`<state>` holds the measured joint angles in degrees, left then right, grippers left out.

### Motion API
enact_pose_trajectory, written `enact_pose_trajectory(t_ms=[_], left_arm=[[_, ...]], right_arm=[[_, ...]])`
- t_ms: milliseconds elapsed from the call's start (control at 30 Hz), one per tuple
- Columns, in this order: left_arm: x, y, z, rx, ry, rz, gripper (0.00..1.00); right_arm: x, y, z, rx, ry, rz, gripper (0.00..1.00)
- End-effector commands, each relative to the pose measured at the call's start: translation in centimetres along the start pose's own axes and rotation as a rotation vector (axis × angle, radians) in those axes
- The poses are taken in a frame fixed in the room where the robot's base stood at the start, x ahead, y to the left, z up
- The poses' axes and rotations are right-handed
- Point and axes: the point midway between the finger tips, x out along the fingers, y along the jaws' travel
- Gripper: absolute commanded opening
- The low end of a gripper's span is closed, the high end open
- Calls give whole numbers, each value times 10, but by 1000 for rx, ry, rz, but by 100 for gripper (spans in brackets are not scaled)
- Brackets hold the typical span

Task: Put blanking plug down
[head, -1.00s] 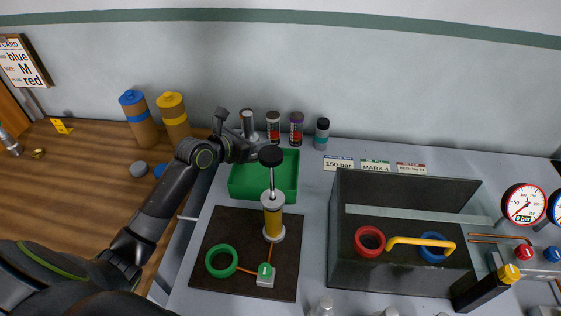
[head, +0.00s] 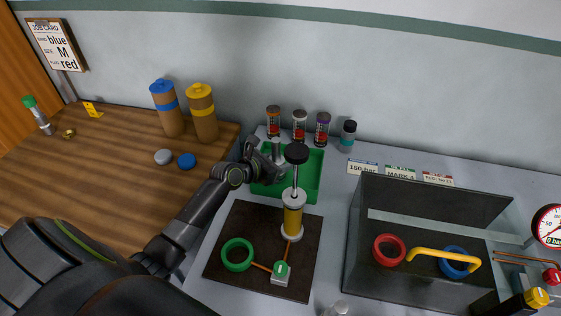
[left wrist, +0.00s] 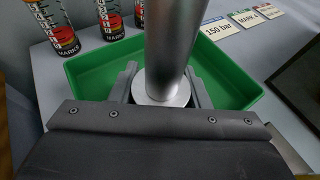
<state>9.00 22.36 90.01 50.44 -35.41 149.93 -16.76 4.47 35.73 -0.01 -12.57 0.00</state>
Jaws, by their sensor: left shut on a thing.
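The blanking plug (head: 277,149) is a silver metal cylinder standing roughly upright, with a wider flange low down in the left wrist view (left wrist: 172,45). My left gripper (head: 268,165) is shut on it, a finger on each side of its lower part. Plug and gripper are at the left part of the green tray (head: 313,180), which spreads around them in the left wrist view (left wrist: 235,85). I cannot tell whether the plug touches the tray floor. My right gripper is not in view.
A hand pump (head: 292,215) with a black knob stands close in front of the tray on a dark mat (head: 226,273). An open grey box (head: 352,260) stands to the right.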

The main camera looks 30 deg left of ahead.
Motion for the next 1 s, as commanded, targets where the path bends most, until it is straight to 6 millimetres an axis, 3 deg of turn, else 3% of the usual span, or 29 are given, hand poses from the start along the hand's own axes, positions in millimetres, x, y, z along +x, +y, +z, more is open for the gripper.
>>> enact_pose_trajectory(t_ms=[133, 167, 333, 667, 867, 1000], left_arm=[[1, 0, -1, 1, -2, 0, 11], [1, 0, -2, 1, 0, 0, 44], [1, 0, -2, 1, 0, 0, 64], [0, 0, 1, 1, 0, 0, 64], [-24, 1, 0, 3, 3, 1, 64], [-53, 1, 0, 5, 3, 1, 64]], right_arm=[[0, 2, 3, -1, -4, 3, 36], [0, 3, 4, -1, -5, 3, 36], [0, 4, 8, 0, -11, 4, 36], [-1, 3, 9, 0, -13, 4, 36], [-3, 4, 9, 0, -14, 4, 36], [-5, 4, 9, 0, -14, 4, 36]])
